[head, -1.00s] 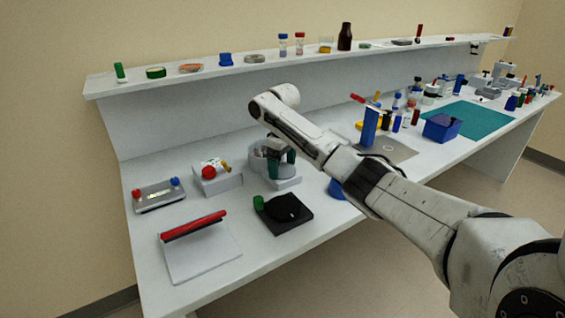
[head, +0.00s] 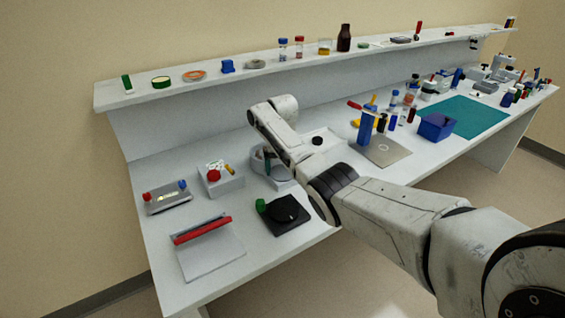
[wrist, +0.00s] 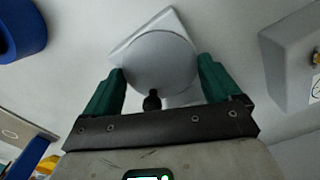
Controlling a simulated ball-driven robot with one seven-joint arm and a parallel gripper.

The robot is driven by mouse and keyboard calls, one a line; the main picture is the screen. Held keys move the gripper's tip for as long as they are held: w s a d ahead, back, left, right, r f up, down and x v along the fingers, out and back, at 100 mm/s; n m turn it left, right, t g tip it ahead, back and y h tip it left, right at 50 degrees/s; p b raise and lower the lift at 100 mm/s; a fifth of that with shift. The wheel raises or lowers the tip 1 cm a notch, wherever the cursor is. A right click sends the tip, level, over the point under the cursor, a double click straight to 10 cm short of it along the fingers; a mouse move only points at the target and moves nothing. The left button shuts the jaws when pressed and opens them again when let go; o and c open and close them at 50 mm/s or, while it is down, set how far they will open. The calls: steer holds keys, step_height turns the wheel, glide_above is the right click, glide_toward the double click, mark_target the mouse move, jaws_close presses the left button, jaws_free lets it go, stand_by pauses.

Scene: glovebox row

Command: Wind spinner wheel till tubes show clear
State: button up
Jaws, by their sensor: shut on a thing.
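The spinner (head: 285,181) is a pale grey-white unit on the bench, partly hidden behind my arm in the head view. In the wrist view its round grey wheel (wrist: 152,60) lies between my green fingers, with a pale base corner beyond it. A small black knob (wrist: 152,101) stands at the wheel's near edge. My gripper (wrist: 160,78) is shut on the wheel, one finger on either side. In the head view a green finger (head: 267,160) shows at the spinner. I cannot make out any tubes in the spinner.
A white box with a red knob (head: 213,175) stands left of the spinner. A black plate with a green knob (head: 283,214) lies in front. A blue round thing (wrist: 22,30) is at the wrist view's upper left. A blue upright block (head: 365,128) stands to the right.

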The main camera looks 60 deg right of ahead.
mark_target(282, 171)
steer(key=shift+m+p, duration=0.35)
steer(key=shift+m, duration=0.65)
steer(key=o, duration=0.8)
steer(key=shift+c, duration=0.2)
steer(key=shift+r, duration=0.15)
step_height(282, 171, up, 11)
steer(key=shift+f+b, duration=0.2)
steer(key=shift+b, duration=0.1)
